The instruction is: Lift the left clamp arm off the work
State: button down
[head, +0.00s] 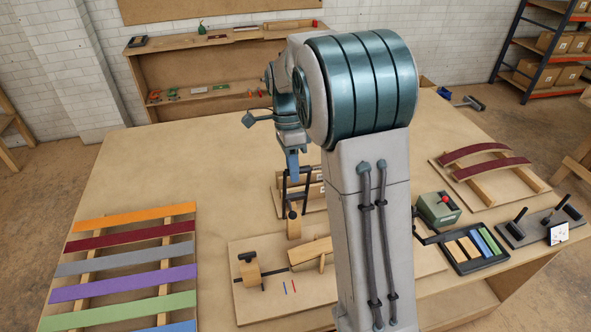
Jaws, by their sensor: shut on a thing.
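My gripper (294,200) hangs over the far edge of a wooden base board (245,310) in the head view. Its dark fingers are shut around the dark top of a small upright wooden piece (294,229), which looks like a clamp arm; I cannot tell whether it touches anything below. Just in front of it, a pale wooden work piece (312,251) lies on the board, its right part hidden by my arm. At the board's left stands a wooden clamp block (250,275) with a black T-handle (247,257). A black bar (278,275) runs right from it.
Coloured strips (125,270) lie on a rack at left. At right are a green box (438,208), a black tray (448,246) and red curved pieces (492,168). A shelf unit (215,75) stands behind. The table's left middle (180,165) is clear.

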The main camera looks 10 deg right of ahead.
jog(key=w+f+g+p, duration=0.1)
jog(key=w+g, duration=0.4)
jog(key=w, duration=0.5)
jog(key=shift+f, duration=0.15)
jog(key=shift+w, duration=0.1)
dwell(0.3)
jog(key=c, duration=1.6)
grip_release()
jog(key=shift+c, duration=0.2)
jog(key=o, duration=0.3)
jog(key=shift+w, duration=0.2)
jog(key=shift+s+r, duration=0.15)
jog(key=shift+r, duration=0.1)
